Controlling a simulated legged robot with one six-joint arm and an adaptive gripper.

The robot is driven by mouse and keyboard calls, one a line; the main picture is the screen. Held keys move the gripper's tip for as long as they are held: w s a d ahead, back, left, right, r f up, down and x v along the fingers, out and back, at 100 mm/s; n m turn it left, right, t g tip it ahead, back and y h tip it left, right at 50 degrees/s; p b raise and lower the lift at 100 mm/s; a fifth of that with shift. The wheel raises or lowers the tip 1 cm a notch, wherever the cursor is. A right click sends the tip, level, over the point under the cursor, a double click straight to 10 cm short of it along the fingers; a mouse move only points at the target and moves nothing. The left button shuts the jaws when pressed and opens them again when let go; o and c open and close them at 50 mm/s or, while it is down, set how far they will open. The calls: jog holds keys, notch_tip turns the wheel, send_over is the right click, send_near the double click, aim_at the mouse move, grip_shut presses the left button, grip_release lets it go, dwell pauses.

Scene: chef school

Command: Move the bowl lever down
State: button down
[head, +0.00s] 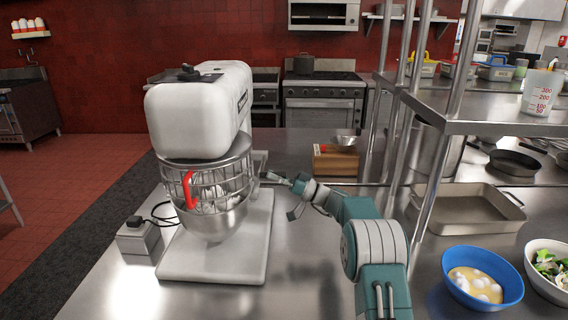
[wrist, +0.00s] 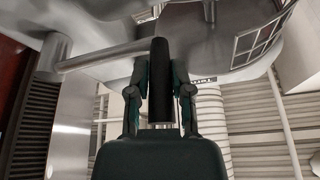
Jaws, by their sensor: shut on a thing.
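A white stand mixer (head: 200,112) stands on the steel counter, with a steel bowl (head: 212,222) under a wire guard (head: 205,180) that has a red handle (head: 189,190). My gripper (head: 270,177) is at the right side of the mixer, by the bowl. In the wrist view my gripper (wrist: 160,85) is shut on the black grip of the bowl lever (wrist: 161,80). A metal rod (wrist: 105,56) runs from that grip to the left. In the head view the lever is too small to make out clearly.
A small grey box (head: 139,240) with a black cable stands left of the mixer. A wooden box (head: 335,160) lies behind my gripper. Steel shelf posts (head: 431,200), a pan (head: 465,208) and a blue bowl (head: 482,279) stand to the right.

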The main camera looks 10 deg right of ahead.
notch_tip(320, 180, down, 8)
jog(key=w, duration=0.2)
jog(key=shift+d, duration=0.35)
jog(key=shift+r, duration=0.2)
jog(key=c, duration=0.7)
grip_release()
jog(key=shift+o, duration=0.8)
jog(key=shift+d, duration=0.1)
jog(key=shift+f, duration=0.1)
jog(key=shift+f, duration=0.1)
